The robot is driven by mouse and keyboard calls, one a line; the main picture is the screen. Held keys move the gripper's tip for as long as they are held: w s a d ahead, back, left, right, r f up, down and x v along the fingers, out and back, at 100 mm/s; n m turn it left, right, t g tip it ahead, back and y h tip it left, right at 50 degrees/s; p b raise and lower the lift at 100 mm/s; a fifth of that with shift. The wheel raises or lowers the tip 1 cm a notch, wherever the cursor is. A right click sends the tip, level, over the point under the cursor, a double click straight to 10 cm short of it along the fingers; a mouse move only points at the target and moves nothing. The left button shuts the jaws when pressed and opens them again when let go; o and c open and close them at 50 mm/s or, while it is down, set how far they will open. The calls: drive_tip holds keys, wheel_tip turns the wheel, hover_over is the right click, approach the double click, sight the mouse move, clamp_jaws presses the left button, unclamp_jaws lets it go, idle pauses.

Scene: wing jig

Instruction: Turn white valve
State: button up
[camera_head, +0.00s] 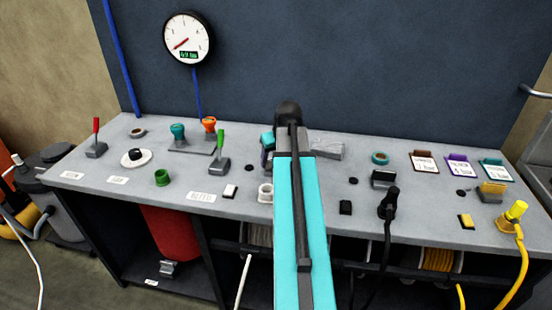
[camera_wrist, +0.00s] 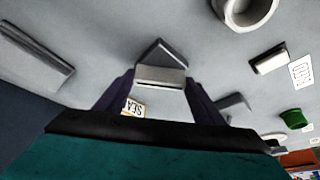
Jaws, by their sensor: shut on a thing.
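My gripper (camera_wrist: 160,92) reaches down to the grey bench top, its two dark fingers on either side of a pale grey-white block (camera_wrist: 160,76) with a pointed grey top. It is shut on this block. I cannot tell for sure whether the block is the white valve's handle. In the head view my arm hides the fingers and the block. A white ring-shaped fitting (camera_head: 265,192) stands in front of the arm, a little to its left; it also shows in the wrist view (camera_wrist: 245,10), apart from the fingers.
A white dial with a black knob (camera_head: 136,157), a red lever (camera_head: 96,138), a green lever (camera_head: 219,150), and teal (camera_head: 178,132) and orange (camera_head: 210,125) knobs stand left. Black (camera_head: 389,203) and yellow (camera_head: 515,212) cabled plugs stand right. A gauge (camera_head: 188,38) hangs behind.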

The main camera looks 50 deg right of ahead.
drive_tip(key=m+g+h, duration=0.1)
drive_tip(key=m, duration=0.3)
drive_tip(key=shift+w+a+m+p, duration=0.1)
drive_tip(key=shift+m+p, duration=0.2)
drive_tip(key=shift+m+g+h, duration=0.4)
drive_tip(key=shift+m+h, duration=0.1)
drive_tip(key=shift+m, duration=0.6)
drive_tip(key=o, duration=1.1)
drive_tip(key=shift+c, duration=0.2)
drive_tip(key=shift+r, duration=0.1)
drive_tip(key=b+v, duration=0.2)
drive_tip(key=v, duration=1.1)
drive_tip(key=shift+a+r, duration=0.2)
drive_tip(key=shift+r, duration=0.1)
